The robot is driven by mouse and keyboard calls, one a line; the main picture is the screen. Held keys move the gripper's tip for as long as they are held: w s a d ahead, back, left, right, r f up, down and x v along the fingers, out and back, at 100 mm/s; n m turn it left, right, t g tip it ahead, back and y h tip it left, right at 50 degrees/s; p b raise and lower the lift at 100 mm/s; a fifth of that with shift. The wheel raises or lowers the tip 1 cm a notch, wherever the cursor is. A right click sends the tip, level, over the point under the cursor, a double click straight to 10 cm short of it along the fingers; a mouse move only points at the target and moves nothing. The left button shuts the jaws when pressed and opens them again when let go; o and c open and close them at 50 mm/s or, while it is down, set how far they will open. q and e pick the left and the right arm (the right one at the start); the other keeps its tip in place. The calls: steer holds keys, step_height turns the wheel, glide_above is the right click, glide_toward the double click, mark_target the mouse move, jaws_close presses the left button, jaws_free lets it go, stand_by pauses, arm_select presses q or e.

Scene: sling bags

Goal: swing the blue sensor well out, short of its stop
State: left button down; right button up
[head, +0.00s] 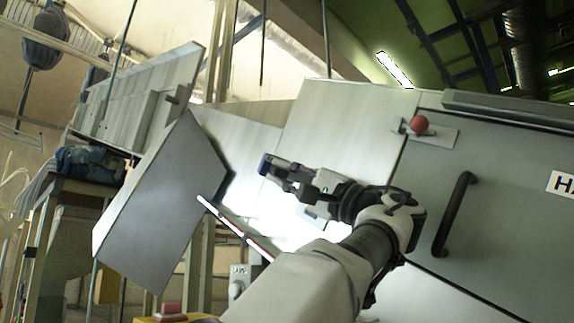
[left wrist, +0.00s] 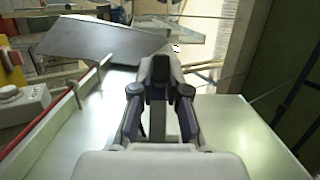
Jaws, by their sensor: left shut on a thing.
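My right gripper is in neither view.
A grey plate (head: 165,205) stands tilted left of the gripper; it also shows in the left wrist view (left wrist: 95,40). Right are a red ball knob (head: 419,124) and a door with a black handle (head: 455,214). A grey box with a dial (left wrist: 28,100) stands at the wrist view's left.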

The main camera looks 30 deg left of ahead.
arm_select(q)
steer(key=shift+d+n+g, duration=0.15)
steer(key=shift+n+g, duration=0.25)
steer(key=c, duration=1.2)
jaws_free()
steer(key=shift+o, duration=0.2)
